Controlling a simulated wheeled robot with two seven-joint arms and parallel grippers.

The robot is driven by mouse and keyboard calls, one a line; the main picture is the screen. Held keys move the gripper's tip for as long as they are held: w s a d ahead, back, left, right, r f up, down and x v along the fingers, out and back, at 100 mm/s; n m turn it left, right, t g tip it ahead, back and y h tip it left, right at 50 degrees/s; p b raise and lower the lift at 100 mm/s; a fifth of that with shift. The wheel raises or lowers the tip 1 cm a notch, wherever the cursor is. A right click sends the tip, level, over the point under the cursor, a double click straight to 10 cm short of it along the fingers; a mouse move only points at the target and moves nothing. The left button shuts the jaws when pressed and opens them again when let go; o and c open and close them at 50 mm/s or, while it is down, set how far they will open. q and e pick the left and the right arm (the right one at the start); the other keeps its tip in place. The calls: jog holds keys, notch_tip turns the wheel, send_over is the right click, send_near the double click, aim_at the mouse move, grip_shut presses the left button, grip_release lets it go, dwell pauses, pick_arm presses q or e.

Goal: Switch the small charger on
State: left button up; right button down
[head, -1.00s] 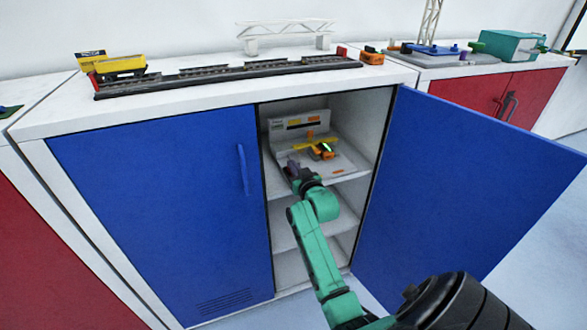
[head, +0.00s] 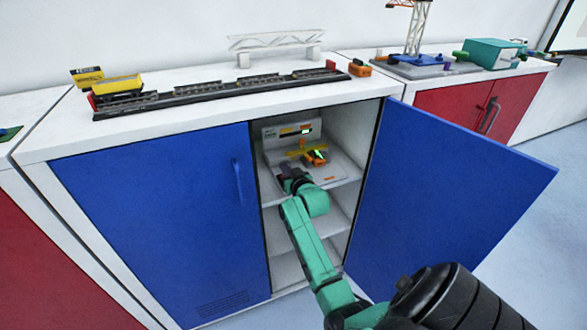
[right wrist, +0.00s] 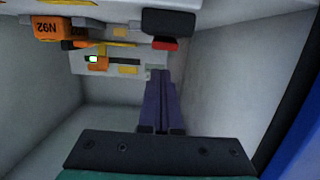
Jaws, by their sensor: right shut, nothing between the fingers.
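A pale charger unit (head: 297,130) with an upright back panel stands on the upper shelf inside the open blue cabinet. A yellow bar and an orange block (head: 315,158) with a green spot are on it. I cannot tell which part is the switch. My right gripper (head: 283,170), with purple fingers (right wrist: 160,76), is shut and empty at the charger's front left. Contact is unclear.
The right blue door (head: 450,190) stands wide open; the left door (head: 160,215) is shut. The cabinet's side wall (right wrist: 220,80) is close to the fingers in the right wrist view. A track (head: 220,90) with a yellow wagon lies on the cabinet top.

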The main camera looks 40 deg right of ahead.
pick_arm(q)
jog(key=shift+s+a+r, duration=0.1)
jog(key=shift+r, duration=0.8)
pick_arm(e)
jog(key=s+a+r, duration=0.3)
jog(key=s+r, duration=0.2)
jog(key=s, duration=0.3)
jog(key=shift+s, duration=0.4)
